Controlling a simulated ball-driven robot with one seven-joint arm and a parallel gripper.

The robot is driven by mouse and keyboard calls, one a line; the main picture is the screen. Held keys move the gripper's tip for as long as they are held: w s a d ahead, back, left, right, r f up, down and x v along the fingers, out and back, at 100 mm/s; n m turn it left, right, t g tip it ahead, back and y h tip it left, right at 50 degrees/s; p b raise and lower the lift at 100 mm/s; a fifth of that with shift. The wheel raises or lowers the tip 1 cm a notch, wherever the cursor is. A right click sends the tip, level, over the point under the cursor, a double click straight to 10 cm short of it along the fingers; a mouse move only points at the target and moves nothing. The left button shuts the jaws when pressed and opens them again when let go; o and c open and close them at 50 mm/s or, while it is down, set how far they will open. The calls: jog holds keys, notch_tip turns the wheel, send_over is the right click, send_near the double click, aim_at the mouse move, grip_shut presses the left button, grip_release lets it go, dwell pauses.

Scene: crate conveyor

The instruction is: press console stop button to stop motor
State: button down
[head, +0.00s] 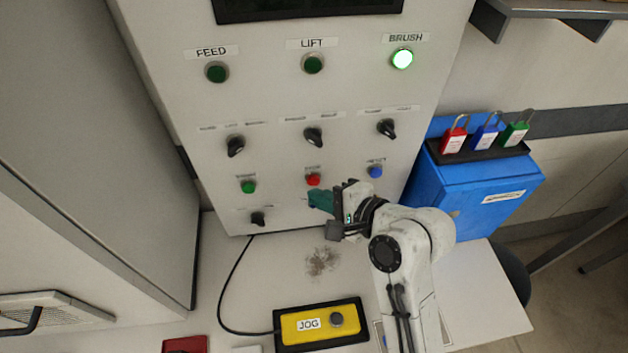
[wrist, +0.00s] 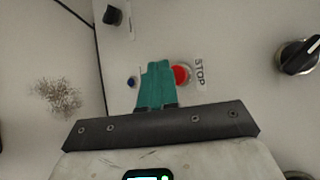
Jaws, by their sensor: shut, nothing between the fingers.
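The console (head: 290,110) stands upright with a row of buttons: green at left, the red stop button (head: 313,180) in the middle, blue at right. My gripper (head: 314,199), with teal fingers, is shut and empty just below the red button. In the wrist view, the red button (wrist: 182,75) with its STOP label (wrist: 199,72) shows right beside the shut fingers (wrist: 157,72), which partly cover its edge. I cannot tell whether they touch. The BRUSH lamp (head: 402,59) glows bright green; the FEED (head: 216,72) and LIFT (head: 312,63) lamps are dark.
Black rotary knobs (head: 314,136) sit above the buttons, with another (head: 258,218) at lower left. A yellow JOG box (head: 318,323) with a cable lies on the white table. A blue box (head: 475,185) with red, blue and green padlocks stands at right.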

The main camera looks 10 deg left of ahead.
jog(key=shift+w, duration=0.1)
dwell(0.4)
jog(key=shift+w+a+p, duration=0.15)
jog(key=shift+w+p, duration=0.15)
jog(key=shift+p, duration=0.05)
jog(key=shift+w+a, duration=0.1)
jog(key=shift+w, duration=0.3)
dwell(0.9)
jog(key=shift+s+p, duration=0.1)
jog(key=shift+p, duration=0.25)
jog(key=shift+s+d+p, duration=0.25)
jog(key=shift+s+p, duration=0.3)
jog(key=shift+s, duration=0.15)
jog(key=shift+s, duration=0.1)
jog(key=s+p, duration=0.1)
jog(key=s, duration=0.1)
jog(key=s+d+p, duration=0.1)
jog(key=s+p, duration=0.1)
jog(key=shift+s+d, duration=0.15)
jog(key=shift+s, duration=0.2)
